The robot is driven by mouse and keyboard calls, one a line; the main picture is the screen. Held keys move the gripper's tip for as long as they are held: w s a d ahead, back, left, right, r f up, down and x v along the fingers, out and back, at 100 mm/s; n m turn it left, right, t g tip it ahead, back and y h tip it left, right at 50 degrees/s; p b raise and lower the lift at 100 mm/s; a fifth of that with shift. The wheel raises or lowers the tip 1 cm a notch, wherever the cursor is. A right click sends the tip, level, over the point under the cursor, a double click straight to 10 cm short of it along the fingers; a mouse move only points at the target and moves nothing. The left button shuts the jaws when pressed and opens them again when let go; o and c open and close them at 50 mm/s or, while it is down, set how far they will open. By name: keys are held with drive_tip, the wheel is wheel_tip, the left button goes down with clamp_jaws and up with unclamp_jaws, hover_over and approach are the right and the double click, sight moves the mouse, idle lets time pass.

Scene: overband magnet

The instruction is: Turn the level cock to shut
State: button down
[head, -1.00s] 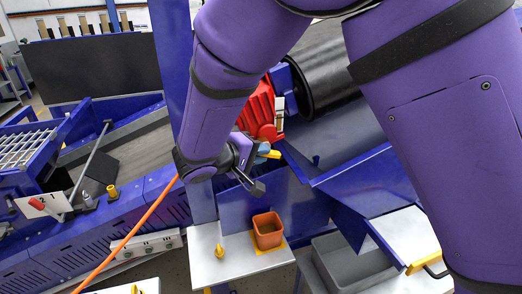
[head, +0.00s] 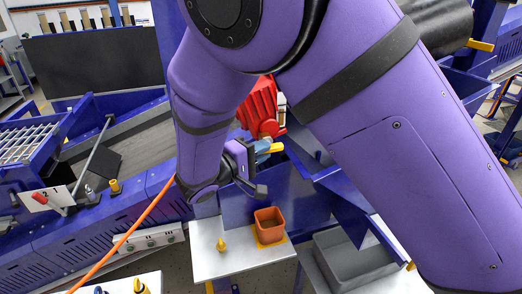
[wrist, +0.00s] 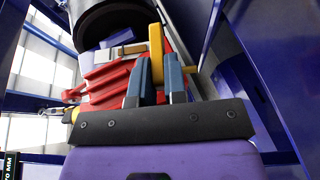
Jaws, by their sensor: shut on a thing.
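The level cock shows as a yellow handle (head: 276,148) beside the red gear housing (head: 259,108). In the wrist view the yellow handle (wrist: 156,50) stands upright in front of the red ribbed housing (wrist: 108,78). My gripper (wrist: 159,70) has its two blue fingers on either side of the handle, shut on it. In the head view my gripper (head: 264,147) reaches the handle from the left. The cock's body and pivot are hidden behind the fingers and the black palm.
A black drum (wrist: 104,18) lies just beyond the housing. Blue frame panels (wrist: 257,90) stand close on the right. Below are a white table (head: 210,262), an orange bin (head: 269,225) and a grey tray (head: 345,262). An orange cord (head: 135,232) runs at the left.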

drive_tip(key=shift+d, duration=0.1)
drive_tip(key=c, duration=1.2)
unclamp_jaws()
drive_tip(key=shift+o, duration=0.2)
drive_tip(key=v, duration=1)
drive_tip(key=shift+s+a, duration=0.2)
drive_tip(key=shift+a, duration=0.15)
